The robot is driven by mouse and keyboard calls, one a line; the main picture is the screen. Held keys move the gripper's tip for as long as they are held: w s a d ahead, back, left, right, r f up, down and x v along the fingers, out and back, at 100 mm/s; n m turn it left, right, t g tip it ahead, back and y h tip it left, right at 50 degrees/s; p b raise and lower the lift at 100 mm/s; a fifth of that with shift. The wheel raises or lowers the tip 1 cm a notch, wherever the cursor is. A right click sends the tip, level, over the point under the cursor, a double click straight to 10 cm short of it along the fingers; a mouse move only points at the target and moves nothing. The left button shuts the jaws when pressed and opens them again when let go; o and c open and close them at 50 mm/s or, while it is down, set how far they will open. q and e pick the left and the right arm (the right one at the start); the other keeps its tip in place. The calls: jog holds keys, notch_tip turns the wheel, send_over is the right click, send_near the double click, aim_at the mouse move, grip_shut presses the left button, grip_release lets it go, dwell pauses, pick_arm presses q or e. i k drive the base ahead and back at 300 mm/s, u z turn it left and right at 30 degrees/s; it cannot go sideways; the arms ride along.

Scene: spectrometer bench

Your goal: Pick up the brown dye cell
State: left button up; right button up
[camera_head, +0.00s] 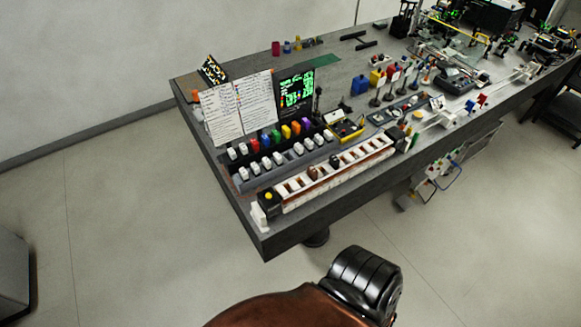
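The other slots of the white rack (290,207) look empty. Behind it, a dark stepped rack (243,185) holds rows of white-topped cells and a row of coloured cells. Neither my left nor my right gripper is in view.
An open notebook (238,105) and a black screen with green writing (296,90) stand behind the racks. A yellow-and-black device (346,128) is to their right. Coloured bottles and optical equipment crowd the bench's right part. The floor (130,220) left of the bench is clear.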

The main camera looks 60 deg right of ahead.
aim_at(312, 172)
jog(key=z, duration=0.3)
jog(key=i, duration=0.75)
jog(key=z, duration=1.25)
jog(key=i, duration=0.55)
jog(key=z, duration=0.6)
